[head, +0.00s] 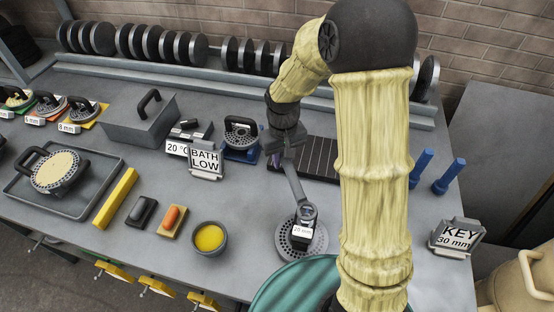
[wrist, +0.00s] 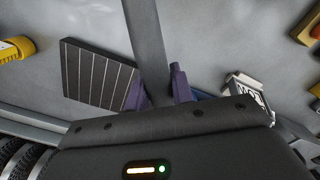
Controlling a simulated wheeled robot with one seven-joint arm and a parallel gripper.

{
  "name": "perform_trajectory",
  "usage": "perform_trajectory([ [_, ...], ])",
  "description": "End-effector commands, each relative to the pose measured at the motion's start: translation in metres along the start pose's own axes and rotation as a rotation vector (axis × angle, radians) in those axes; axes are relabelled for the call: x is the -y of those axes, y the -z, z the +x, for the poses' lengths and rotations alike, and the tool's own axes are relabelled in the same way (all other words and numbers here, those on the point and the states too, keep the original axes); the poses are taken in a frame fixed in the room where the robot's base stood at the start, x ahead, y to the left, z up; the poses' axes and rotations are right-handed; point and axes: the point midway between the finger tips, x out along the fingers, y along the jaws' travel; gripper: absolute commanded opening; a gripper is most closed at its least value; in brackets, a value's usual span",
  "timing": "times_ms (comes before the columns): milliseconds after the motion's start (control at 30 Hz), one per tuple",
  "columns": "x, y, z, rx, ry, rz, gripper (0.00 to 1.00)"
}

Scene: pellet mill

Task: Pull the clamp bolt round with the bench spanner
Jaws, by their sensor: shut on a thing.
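My gripper (head: 284,152) is shut on the grey handle of the bench spanner (head: 295,186). In the wrist view the spanner (wrist: 149,45) runs up between my two purple fingertips (wrist: 158,88). The spanner's ring end (head: 308,212) lies at the clamp bolt, above a round perforated die (head: 291,243) near the front of the bench. The bolt itself is mostly hidden by the ring and a dark block with a white size label (head: 303,230), whose small number I cannot read surely. The spanner's far end is out of the wrist view.
A dark striped rack (head: 318,157) lies behind the spanner.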

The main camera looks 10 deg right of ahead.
Motion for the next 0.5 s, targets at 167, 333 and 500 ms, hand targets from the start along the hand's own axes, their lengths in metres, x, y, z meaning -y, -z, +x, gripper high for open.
perform_trajectory([
  [167, -0.0001, 0.0003, -0.0005, -0.001, 0.000, 0.003, 0.00],
  [333, 0.0003, 0.0002, -0.0005, -0.001, 0.000, 0.000, 0.00],
  [500, 0.0004, 0.0001, 0.0026, 0.000, 0.000, 0.000, 0.00],
])
